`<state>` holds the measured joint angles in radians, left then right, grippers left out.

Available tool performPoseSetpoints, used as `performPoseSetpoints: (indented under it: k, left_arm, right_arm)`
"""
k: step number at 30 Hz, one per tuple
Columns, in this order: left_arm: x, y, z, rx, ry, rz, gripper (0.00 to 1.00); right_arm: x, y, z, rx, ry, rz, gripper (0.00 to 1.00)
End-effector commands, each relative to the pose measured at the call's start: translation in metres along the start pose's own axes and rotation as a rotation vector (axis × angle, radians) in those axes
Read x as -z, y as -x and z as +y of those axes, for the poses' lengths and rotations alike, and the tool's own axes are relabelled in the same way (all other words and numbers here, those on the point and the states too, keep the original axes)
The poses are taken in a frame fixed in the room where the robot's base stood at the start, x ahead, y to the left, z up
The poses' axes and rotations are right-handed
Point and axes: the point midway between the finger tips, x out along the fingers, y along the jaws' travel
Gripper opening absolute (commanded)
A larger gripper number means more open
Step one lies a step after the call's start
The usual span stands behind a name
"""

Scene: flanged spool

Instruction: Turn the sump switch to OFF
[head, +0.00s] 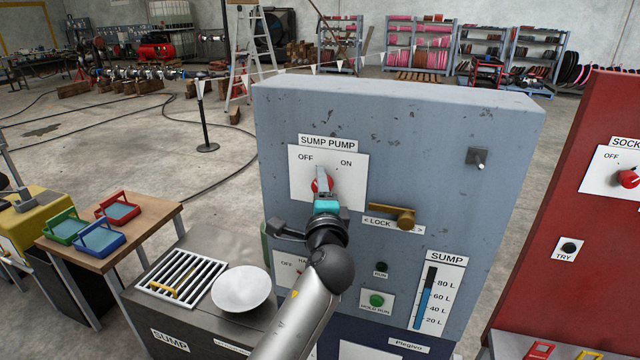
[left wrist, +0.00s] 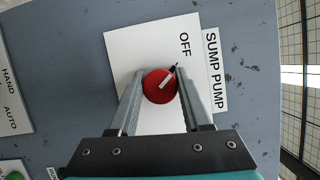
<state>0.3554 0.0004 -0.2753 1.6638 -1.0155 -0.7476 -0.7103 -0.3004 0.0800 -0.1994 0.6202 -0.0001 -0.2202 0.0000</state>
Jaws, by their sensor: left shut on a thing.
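The sump pump switch is a red knob (head: 319,185) on a white plate (head: 356,176) marked OFF at left and ON at right, on a grey-blue cabinet. My left gripper (head: 322,188) is at the knob, hiding part of it. In the left wrist view my left gripper (left wrist: 157,90) has one finger on each side of the red knob (left wrist: 154,92) and is shut on it. That view is turned sideways. The knob's white pointer lies toward the black tick on the OFF side. The ON word is hidden there by a finger.
A brass lock lever (head: 404,217) sits right of and below the switch. A HAND/AUTO plate (head: 288,270) is partly behind my arm. A green HOLD RUN button (head: 376,300) and a SUMP gauge (head: 440,290) are lower. A white bowl (head: 241,289) stands beside a grate (head: 181,278).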

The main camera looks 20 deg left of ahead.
Motion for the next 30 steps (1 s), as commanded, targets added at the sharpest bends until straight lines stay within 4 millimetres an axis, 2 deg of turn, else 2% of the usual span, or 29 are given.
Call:
performPoseSetpoints:
  k: [17,18,25,30]
  left_arm:
    - [-0.0006,-0.0001,-0.0001,-0.013,0.034,-0.002,0.00]
    - [-0.0006,-0.0001,-0.0001,-0.013,0.034,-0.002,0.51]
    - [-0.0003,-0.0001,-0.0001,-0.013,0.032,-0.001,0.76]
    - [-0.0001,0.0000,-0.0001,-0.012,0.031,-0.001,0.78]
  right_arm:
    - [0.0003,0.0019,-0.0004,0.001,0.000,0.000,0.50]
    - [0.0003,0.0019,-0.0004,0.001,0.000,0.000,0.50]
    - [0.0004,0.0019,-0.0005,0.001,0.000,0.000,0.50]
    - [0.0004,0.0019,-0.0006,0.001,0.000,0.000,0.50]
